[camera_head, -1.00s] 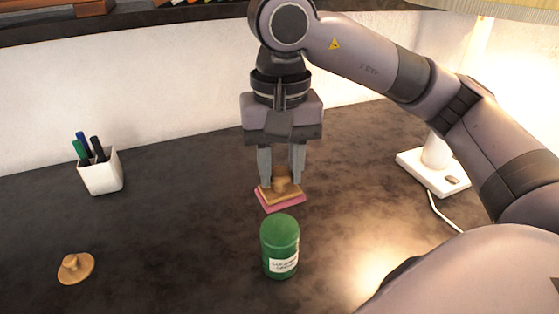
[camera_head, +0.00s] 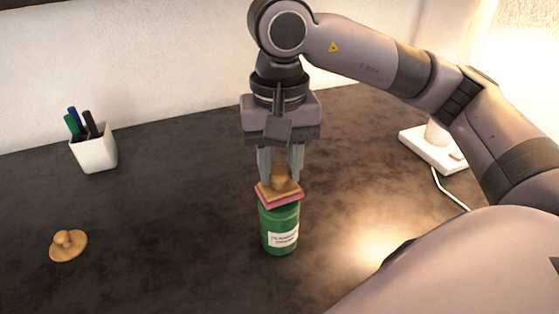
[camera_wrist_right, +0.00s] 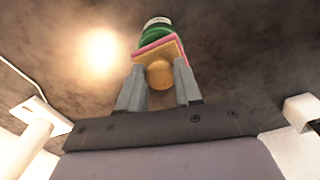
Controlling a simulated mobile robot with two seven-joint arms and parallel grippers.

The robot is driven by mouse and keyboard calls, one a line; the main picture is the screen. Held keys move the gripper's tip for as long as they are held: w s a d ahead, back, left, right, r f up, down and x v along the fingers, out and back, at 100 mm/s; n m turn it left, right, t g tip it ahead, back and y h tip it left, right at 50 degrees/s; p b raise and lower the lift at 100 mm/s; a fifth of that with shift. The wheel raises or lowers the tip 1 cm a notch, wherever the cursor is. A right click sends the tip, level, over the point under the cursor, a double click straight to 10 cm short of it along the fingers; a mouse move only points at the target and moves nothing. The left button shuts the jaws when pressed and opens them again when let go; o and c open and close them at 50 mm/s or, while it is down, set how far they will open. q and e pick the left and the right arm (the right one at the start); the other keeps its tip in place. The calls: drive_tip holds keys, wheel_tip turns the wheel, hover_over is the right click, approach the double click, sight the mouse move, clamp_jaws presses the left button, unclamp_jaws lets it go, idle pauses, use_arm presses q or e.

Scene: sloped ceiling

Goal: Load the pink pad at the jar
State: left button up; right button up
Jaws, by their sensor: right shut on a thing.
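The pink pad (camera_head: 283,204) is a flat square under a tan board with a wooden knob (camera_head: 279,176). My right gripper (camera_head: 280,180) is shut on that knob, its fingers on either side. The green jar (camera_head: 280,228) with a white label stands upright on the dark table. In the head view the pad overlaps the jar's top; whether they touch I cannot tell. In the right wrist view the pad (camera_wrist_right: 148,45) shows beyond the fingers (camera_wrist_right: 158,95), with part of the jar (camera_wrist_right: 155,31) past it. My left gripper is not in view.
A round tan piece with a knob (camera_head: 68,246) lies at the left. A white cup of pens (camera_head: 94,154) stands at the back left. A white lamp base (camera_head: 432,150) with a cord is at the right.

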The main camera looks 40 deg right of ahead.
sight(280, 171)
drive_tip(key=shift+f+b, duration=0.6)
drive_tip(key=shift+b, duration=0.2)
idle(2.2)
drive_tip(key=shift+r+p, duration=1.7)
drive_tip(key=shift+r, duration=1)
drive_tip(key=shift+r+p, duration=0.85)
drive_tip(key=shift+r, duration=0.1)
drive_tip(key=shift+f, duration=0.1)
